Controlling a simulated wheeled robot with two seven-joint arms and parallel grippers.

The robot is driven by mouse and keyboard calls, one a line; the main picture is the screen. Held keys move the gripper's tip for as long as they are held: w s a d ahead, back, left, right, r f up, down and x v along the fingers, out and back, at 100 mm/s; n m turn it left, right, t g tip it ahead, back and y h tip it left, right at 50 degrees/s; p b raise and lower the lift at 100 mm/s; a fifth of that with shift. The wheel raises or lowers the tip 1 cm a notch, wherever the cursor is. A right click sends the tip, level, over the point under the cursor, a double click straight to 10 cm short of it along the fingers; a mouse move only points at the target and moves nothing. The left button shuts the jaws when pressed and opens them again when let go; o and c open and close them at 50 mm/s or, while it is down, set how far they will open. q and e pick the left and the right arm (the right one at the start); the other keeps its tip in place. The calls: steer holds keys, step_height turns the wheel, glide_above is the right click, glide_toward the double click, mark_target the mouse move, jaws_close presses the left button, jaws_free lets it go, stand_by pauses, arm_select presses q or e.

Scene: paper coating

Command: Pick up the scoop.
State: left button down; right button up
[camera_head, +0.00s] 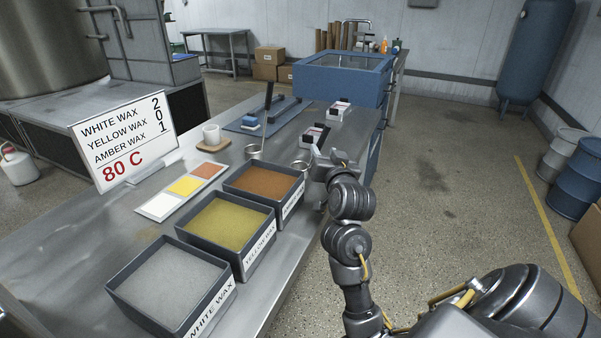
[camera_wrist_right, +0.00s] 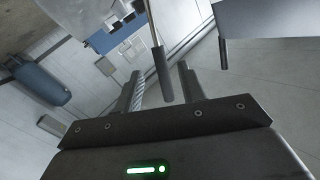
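In the right wrist view a dark scoop handle (camera_wrist_right: 161,75) on a thin metal rod points down between the two fingers of my right gripper (camera_wrist_right: 160,88). Gaps show on both sides of the handle, so the gripper is open around it. In the head view my right gripper (camera_head: 320,158) is at the table's right edge, beside a small round metal bowl (camera_head: 302,163) that looks like a scoop's. A second similar metal piece (camera_head: 255,150) lies to its left. A second dark handle (camera_wrist_right: 222,54) shows in the wrist view. My left gripper is out of view.
Trays of white wax (camera_head: 118,288), yellow wax (camera_head: 186,228) and amber wax (camera_head: 233,187) stand nearest on the metal table.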

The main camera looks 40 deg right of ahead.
mark_target(321, 146)
steer(key=shift+x, duration=2.55)
jaws_close()
